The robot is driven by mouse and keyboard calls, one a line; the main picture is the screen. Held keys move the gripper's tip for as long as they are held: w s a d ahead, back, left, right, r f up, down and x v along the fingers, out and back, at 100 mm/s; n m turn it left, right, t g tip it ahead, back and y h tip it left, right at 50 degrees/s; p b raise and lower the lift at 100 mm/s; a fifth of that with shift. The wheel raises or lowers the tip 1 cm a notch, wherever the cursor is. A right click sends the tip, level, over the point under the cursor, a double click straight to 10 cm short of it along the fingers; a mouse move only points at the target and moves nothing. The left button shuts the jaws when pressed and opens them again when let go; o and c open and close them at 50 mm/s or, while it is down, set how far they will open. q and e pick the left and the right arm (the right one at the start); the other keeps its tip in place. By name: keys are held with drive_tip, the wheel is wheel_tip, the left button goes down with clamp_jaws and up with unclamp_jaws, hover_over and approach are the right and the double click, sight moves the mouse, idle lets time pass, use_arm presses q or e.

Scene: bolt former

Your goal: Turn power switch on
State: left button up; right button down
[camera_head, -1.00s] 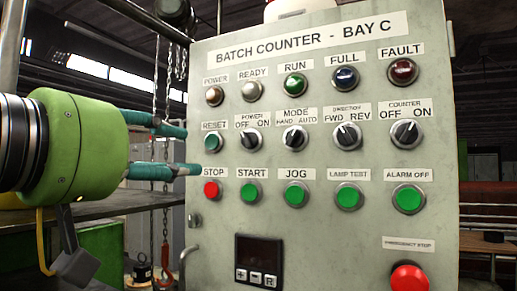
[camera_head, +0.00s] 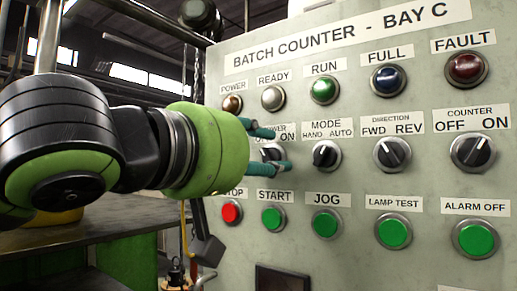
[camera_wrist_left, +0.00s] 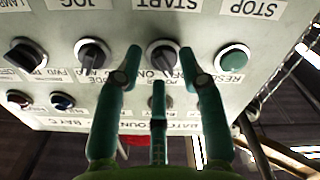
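The power switch (camera_head: 272,152) is a black rotary knob with a metal ring on the grey panel, partly hidden behind my left gripper in the head view. Its OFF/ON label is partly covered. In the wrist view the power switch (camera_wrist_left: 164,57) appears upside down, between two fingertips. My left gripper (camera_head: 280,150) has teal fingers, spread apart and pointing at the panel. In the wrist view my left gripper (camera_wrist_left: 161,50) has one fingertip on each side of the knob and a third finger below it in the picture. I cannot tell whether they touch the knob. My right gripper is not in view.
The mode switch (camera_head: 326,155) is right of the power switch. The red stop button (camera_head: 231,212) and green start button (camera_head: 273,218) sit below. The reset button (camera_wrist_left: 232,60) is close to a finger. The power lamp (camera_head: 232,105) looks unlit.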

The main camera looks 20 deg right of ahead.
use_arm(q)
clamp_jaws()
drive_tip(key=m+p, duration=0.1)
drive_tip(key=m, duration=0.4)
drive_tip(key=shift+p, duration=0.3)
drive_tip(key=m+p, duration=0.1)
drive_tip(key=m, duration=0.2)
drive_tip(key=shift+f+m, duration=0.1)
drive_tip(key=shift+m, duration=0.2)
drive_tip(key=shift+f+m+p, duration=0.1)
drive_tip(key=shift+m+p, duration=0.5)
drive_tip(key=shift+m, duration=1.1)
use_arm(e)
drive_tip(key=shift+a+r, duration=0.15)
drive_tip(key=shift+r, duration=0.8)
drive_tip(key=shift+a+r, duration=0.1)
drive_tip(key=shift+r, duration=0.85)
